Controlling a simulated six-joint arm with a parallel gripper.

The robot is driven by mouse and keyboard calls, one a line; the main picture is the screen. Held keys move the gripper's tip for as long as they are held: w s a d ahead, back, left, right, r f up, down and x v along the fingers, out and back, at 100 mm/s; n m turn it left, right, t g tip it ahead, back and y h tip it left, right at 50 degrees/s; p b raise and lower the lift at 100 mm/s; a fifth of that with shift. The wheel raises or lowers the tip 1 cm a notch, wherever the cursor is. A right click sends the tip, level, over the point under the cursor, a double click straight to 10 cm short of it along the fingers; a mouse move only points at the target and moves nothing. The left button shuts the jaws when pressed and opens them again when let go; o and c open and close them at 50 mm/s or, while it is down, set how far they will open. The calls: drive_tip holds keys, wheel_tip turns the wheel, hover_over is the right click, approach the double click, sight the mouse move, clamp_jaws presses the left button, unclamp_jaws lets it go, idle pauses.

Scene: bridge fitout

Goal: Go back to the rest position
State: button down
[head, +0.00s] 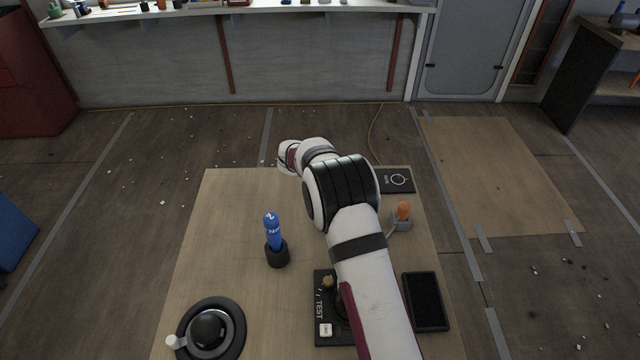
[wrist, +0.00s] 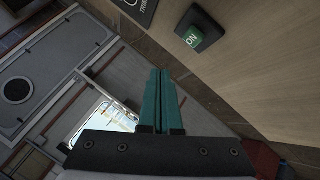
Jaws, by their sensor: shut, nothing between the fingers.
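My gripper (wrist: 161,72) shows in the wrist view with its two teal fingers together and nothing between them. It is off the wooden table (wrist: 270,70), whose edge runs beside the fingers. In the head view my white arm reaches over the table (head: 225,215) and bends to the left near its far edge. The fingers themselves cannot be made out there.
On the table are a blue marker (head: 273,230) upright in a black holder (head: 277,256), a black dome device (head: 211,332), a TEST panel (head: 322,300), a dark tablet (head: 426,301), an orange-topped item (head: 403,211) and a black plate (head: 397,180).

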idle(0.4)
drive_tip(key=s+d+r+m+g, duration=0.2)
drive_tip(key=s+d+r, duration=0.25)
drive_tip(key=s, duration=0.35)
drive_tip(key=s+d+r+m+g+h, duration=0.1)
drive_tip(key=s+d+r+m+g, duration=0.15)
drive_tip(key=s+r, duration=0.4)
drive_tip(key=s+d+r+m+g, duration=0.1)
drive_tip(key=s+d+r+m, duration=0.3)
drive_tip(key=s, duration=0.5)
drive_tip(key=s+a+f+m+g+y, duration=0.1)
drive_tip(key=s+a+y, duration=0.1)
drive_tip(key=s, duration=1.1)
drive_tip(key=s+a+f+m+g+y, duration=0.1)
drive_tip(key=s+a+g+y, duration=0.1)
drive_tip(key=s, duration=1.2)
drive_tip(key=shift+s+a+y, duration=0.2)
drive_tip(key=shift+a+y, duration=0.6)
drive_tip(key=shift+a, duration=0.15)
